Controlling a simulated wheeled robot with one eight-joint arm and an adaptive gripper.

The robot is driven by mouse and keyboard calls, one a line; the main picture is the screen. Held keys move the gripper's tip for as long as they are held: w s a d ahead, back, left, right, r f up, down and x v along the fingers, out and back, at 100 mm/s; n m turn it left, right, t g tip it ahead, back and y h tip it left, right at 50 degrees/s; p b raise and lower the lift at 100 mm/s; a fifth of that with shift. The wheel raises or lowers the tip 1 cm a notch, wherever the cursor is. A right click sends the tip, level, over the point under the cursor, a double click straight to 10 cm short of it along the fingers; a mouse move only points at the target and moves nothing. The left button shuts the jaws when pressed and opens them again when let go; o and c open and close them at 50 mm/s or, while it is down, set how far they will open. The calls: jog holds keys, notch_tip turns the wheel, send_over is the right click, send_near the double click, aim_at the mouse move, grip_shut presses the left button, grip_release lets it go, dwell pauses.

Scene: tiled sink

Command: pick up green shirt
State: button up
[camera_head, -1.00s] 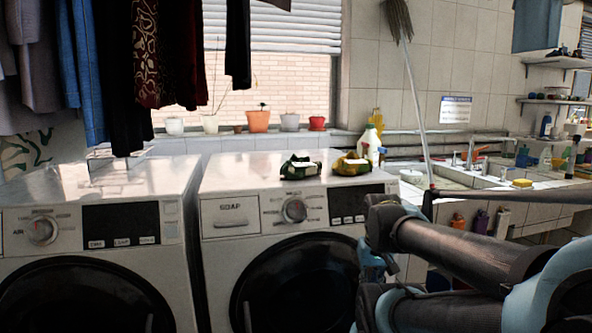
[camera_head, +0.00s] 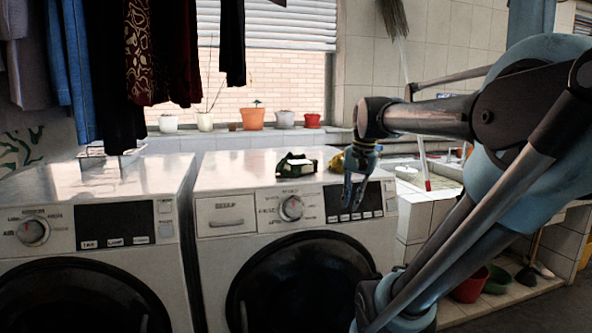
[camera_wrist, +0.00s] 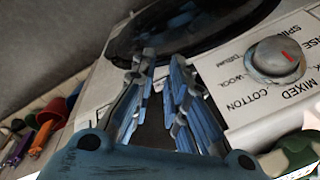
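A folded dark green shirt with a pale patch (camera_head: 296,164) lies on top of the right washing machine (camera_head: 225,183), near its front edge. A yellow-green folded cloth (camera_head: 337,163) lies just right of it, partly hidden by my arm. My gripper (camera_head: 354,192) hangs in front of the machine's upper right corner, right of the green shirt and apart from it. In the wrist view my gripper (camera_wrist: 163,62) has its blue fingers parted with nothing between them. A green cloth (camera_wrist: 299,150) shows at that view's lower right edge, cut off.
A second washing machine (camera_head: 95,185) stands at the left. Dark clothes (camera_head: 110,80) hang above it. Potted plants (camera_head: 252,117) line the sill behind. A red tub (camera_head: 470,286) stands on the floor at the right.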

jog(key=w+a+r+m+g+y, duration=0.1)
jog(key=w+a+r+m, duration=0.45)
jog(key=w+r, duration=0.75)
jog(key=w+a+r+m+g+y, duration=0.15)
jog(key=w+a+r+m, duration=0.35)
jog(key=w+r, duration=0.75)
jog(key=shift+n+y, duration=0.25)
jog(key=shift+n, duration=0.2)
jog(key=x, duration=0.5)
jog(key=s+x, duration=0.1)
jog(key=x, duration=1)
jog(key=shift+s+a+r, duration=0.2)
jog(key=shift+s+a, duration=0.2)
jog(key=shift+a, duration=0.05)
jog(key=shift+c, duration=0.3)
grip_shut()
